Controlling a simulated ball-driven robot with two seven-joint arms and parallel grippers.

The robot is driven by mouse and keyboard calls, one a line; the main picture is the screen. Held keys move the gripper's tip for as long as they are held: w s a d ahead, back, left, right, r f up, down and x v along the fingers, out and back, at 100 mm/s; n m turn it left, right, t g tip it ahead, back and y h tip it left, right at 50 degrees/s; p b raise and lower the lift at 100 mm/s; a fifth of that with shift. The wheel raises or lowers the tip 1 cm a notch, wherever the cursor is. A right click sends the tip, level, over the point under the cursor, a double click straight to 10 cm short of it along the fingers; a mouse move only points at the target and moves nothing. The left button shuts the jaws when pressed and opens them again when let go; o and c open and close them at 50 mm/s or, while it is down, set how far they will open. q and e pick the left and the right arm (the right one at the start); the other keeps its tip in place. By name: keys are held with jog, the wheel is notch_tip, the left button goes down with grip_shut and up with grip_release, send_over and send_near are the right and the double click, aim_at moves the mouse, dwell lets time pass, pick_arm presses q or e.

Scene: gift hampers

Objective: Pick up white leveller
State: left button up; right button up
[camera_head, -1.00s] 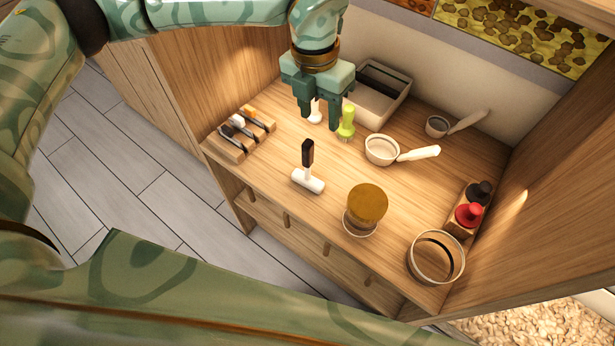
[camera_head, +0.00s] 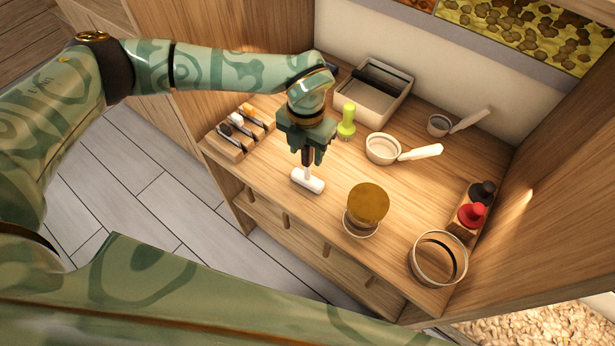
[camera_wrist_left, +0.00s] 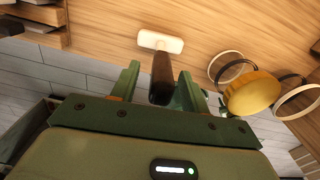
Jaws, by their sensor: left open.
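The white leveller (camera_head: 308,181) stands on the wooden worktop, its white crossbar down and its dark handle upward. In the left wrist view, the leveller (camera_wrist_left: 160,42) has its brown-black handle reaching back between my fingers. My left gripper (camera_head: 307,156) is open, pointing down over the handle, with the upper handle hidden by the hand. In the left wrist view, the left gripper's fingers (camera_wrist_left: 156,88) stand one on each side of the handle, with a gap visible on the left side; contact on the right is hard to tell. My right gripper is not in view.
A white scoop (camera_head: 383,149) and a gold-lidded jar (camera_head: 367,203) are to the right. A rack of tools (camera_head: 228,143) is at left, a grey bin (camera_head: 364,107) behind. Worktop between leveller and rack is clear.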

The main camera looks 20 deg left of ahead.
pick_arm(q)
jog(key=shift+f, duration=0.85)
jog(key=shift+r, duration=0.1)
grip_shut()
